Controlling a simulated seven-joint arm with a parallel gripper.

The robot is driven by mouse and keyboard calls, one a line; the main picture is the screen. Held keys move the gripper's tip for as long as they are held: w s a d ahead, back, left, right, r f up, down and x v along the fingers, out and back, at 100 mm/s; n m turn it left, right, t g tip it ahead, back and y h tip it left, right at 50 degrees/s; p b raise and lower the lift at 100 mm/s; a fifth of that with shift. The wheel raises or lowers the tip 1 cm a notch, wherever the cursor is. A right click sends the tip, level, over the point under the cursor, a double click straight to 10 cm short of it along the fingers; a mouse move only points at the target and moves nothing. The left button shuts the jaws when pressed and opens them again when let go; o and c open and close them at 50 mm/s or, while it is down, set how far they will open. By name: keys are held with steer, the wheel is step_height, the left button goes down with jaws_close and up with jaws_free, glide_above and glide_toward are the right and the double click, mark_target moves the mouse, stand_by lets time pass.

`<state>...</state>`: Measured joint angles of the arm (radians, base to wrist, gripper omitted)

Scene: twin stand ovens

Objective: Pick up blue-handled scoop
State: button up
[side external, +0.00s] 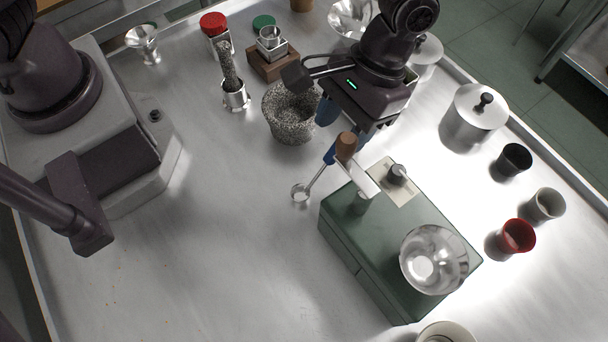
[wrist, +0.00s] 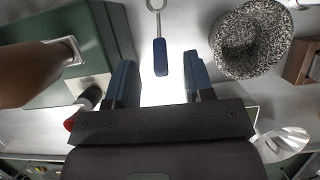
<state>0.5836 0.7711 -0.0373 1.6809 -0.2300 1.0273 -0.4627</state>
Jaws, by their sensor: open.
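The blue-handled scoop (side external: 314,182) lies on the metal table, left of the green box. Its round metal end points away from my gripper, and its blue handle runs up toward the fingers. In the wrist view the blue handle (wrist: 160,57) shows ahead of the gap between my fingertips, roughly centred. My gripper (side external: 342,128) is open and empty above the handle end, between the stone mortar and the green box. In the wrist view my gripper (wrist: 160,72) has one finger on each side of the handle's line. In the side view part of the handle is hidden.
The green box (side external: 345,240) carries a steel bowl (side external: 433,262) and a brown wooden handle (side external: 345,146) that rises close beside my gripper. The speckled mortar (side external: 290,118) stands on the other side. Cups and a lidded pot (side external: 474,115) stand right. The table's left-front area is clear.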

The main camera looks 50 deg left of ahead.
mark_target(333, 151)
steer(key=x, duration=0.5)
steer(key=shift+w+d+f, duration=0.1)
steer(key=shift+w+f, duration=0.05)
steer(key=shift+f, duration=0.25)
steer(key=shift+c, duration=0.5)
jaws_close()
